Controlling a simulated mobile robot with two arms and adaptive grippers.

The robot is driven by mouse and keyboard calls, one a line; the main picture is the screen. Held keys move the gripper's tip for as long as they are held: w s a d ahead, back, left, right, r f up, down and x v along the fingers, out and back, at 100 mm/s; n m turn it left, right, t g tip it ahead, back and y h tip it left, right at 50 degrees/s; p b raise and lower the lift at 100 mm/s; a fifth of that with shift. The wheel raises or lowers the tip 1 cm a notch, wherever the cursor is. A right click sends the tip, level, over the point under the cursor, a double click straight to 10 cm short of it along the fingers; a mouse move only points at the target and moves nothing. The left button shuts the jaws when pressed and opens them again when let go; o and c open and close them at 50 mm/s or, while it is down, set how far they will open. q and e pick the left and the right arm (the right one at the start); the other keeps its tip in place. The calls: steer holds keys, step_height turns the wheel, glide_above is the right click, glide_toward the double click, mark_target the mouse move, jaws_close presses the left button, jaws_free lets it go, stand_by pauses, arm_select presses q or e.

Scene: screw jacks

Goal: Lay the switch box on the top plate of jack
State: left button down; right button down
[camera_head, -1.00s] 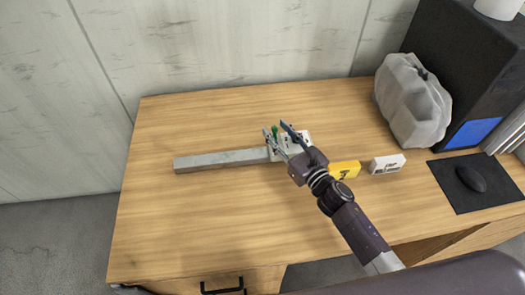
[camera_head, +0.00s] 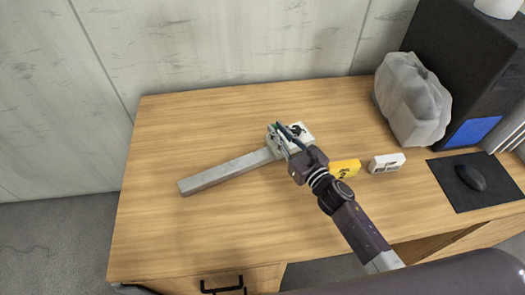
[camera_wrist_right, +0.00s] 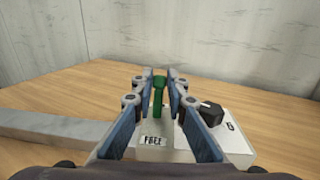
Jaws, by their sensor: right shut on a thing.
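A white block (camera_head: 300,132) with a green upright lever (camera_wrist_right: 159,95), a black knob (camera_wrist_right: 207,113) and a "FREE" label stands on the desk. A long grey bar (camera_head: 225,173) runs from its left side, lying slanted; I cannot tell whether they are joined. My right gripper (camera_head: 283,130) is shut on the green lever, one finger on each side in the right wrist view (camera_wrist_right: 159,100). I cannot tell which thing is the switch box, and no jack top plate shows clearly. My left gripper is not in view.
A yellow box (camera_head: 346,169) with dark marks and a small white box (camera_head: 387,163) lie right of the gripper. A grey wrapped bundle (camera_head: 412,100), a black case (camera_head: 470,80) and a mouse (camera_head: 471,178) on a dark mat (camera_head: 450,192) fill the right side. The left desk (camera_head: 160,230) is clear.

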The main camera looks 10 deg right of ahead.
steer(key=shift+w+r, duration=0.1)
steer(key=shift+r, duration=0.05)
steer(key=shift+r, duration=0.9)
step_height(320, 180, up, 18)
steer(key=p, duration=0.5)
steer(key=s+d+f+m+h, duration=0.1)
steer(key=s+d+m+h, duration=0.1)
steer(key=s, duration=0.9)
steer(key=s+d+f+m+t+h, duration=0.1)
steer(key=s+d+h, duration=0.3)
steer(key=s, duration=0.8)
steer(key=shift+s+f+m+h, duration=0.3)
steer(key=shift+f+m+h, duration=0.2)
steer(key=shift+f+m, duration=0.25)
